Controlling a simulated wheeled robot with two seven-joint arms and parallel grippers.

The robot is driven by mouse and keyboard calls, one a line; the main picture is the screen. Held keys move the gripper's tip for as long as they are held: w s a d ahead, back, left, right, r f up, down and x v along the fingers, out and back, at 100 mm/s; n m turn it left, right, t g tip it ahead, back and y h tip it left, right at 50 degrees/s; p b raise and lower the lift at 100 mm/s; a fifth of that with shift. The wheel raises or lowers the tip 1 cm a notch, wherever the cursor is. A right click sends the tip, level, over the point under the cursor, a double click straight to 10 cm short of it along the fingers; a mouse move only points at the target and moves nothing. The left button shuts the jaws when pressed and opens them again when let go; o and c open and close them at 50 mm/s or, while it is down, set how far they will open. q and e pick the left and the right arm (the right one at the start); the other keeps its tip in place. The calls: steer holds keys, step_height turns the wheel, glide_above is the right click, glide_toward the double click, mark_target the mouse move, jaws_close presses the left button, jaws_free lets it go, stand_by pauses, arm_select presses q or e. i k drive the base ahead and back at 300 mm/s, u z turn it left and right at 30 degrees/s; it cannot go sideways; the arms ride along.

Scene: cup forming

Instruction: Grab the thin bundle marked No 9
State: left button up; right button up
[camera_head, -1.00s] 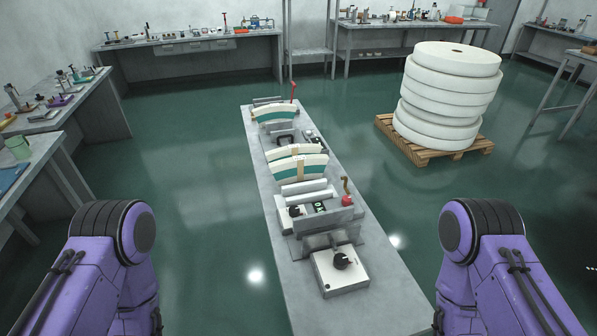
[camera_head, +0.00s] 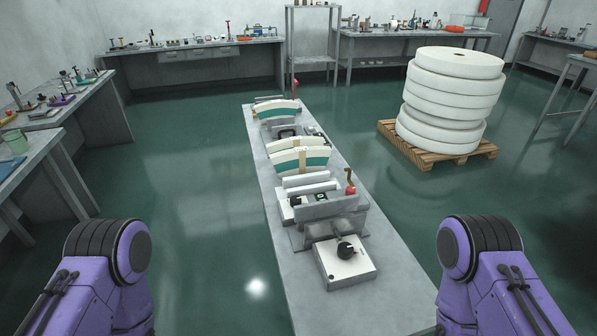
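Curved white bundles with green bands stand in two groups on the long grey table. The nearer group (camera_head: 301,160) is at mid-table, just behind a machine, and has a tan strip at its middle. The farther group (camera_head: 276,111) is near the table's far end. I cannot read any number on the bundles, so I cannot tell which one is No 9. My two purple arms show at the lower left and lower right, well apart from the table's bundles. Neither gripper is in view.
The grey table (camera_head: 375,246) runs away from me. On it are a machine with a red knob (camera_head: 350,190) and a control box with a black dial (camera_head: 345,263). A pallet (camera_head: 425,158) of stacked white rolls (camera_head: 452,95) stands right. Green floor around the table is clear.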

mark_target(298, 160)
steer(key=u, duration=0.55)
steer(key=k, duration=1.2)
steer(key=u, duration=1.15)
steer(key=i, duration=2)
steer(key=z, duration=1.25)
steer(key=i, duration=0.7)
steer(key=z, duration=0.75)
